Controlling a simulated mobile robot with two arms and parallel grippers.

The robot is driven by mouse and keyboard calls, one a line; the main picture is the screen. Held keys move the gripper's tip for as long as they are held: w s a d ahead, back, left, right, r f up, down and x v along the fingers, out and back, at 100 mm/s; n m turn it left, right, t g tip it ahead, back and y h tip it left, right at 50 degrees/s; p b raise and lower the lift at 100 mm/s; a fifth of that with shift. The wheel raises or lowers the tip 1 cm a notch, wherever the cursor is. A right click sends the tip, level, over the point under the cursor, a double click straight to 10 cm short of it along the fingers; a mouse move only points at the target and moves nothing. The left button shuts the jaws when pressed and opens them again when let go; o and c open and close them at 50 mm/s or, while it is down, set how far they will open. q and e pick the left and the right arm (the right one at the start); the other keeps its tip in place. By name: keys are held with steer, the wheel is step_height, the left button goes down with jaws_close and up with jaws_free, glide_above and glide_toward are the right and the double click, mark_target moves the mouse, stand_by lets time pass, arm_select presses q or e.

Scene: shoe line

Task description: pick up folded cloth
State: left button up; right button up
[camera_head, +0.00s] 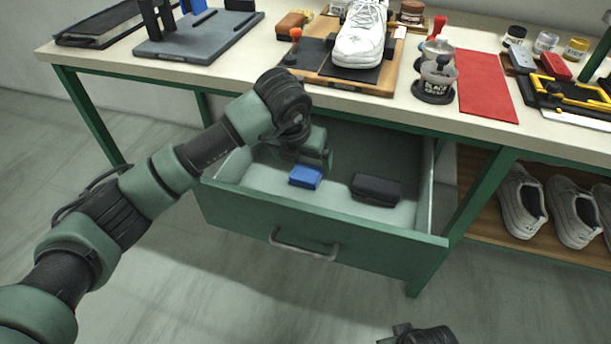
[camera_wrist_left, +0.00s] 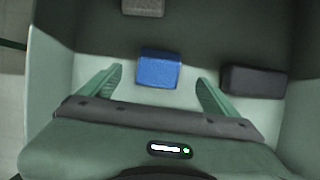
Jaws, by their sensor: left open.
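A small blue folded cloth (camera_head: 305,177) lies on the floor of the open drawer; it also shows in the left wrist view (camera_wrist_left: 159,69). My left gripper (camera_head: 316,160) reaches down into the drawer just behind the cloth in the head view. In the left wrist view my left gripper (camera_wrist_left: 160,78) is open, with one finger to each side of the cloth and nothing held. A gap shows between the cloth and each finger. A dark part (camera_head: 422,335) at the bottom edge of the head view appears to be my right gripper; its jaws are unclear.
The green drawer (camera_head: 310,222) is pulled out under the workbench. A dark case (camera_head: 377,188) lies right of the cloth. A grey-brown item (camera_wrist_left: 142,6) lies farther in. The bench top above holds a white shoe (camera_head: 361,38), jars and a red mat (camera_head: 484,85).

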mark_target(306, 172)
arm_select(q)
steer(key=x, duration=0.5)
steer(key=shift+w+f+b, duration=0.1)
steer(key=shift+f+b, duration=0.25)
steer(key=shift+f, duration=0.05)
arm_select(e)
step_height(306, 172, up, 3)
steer(key=shift+f, duration=0.15)
arm_select(q)
steer(key=c, duration=1.4)
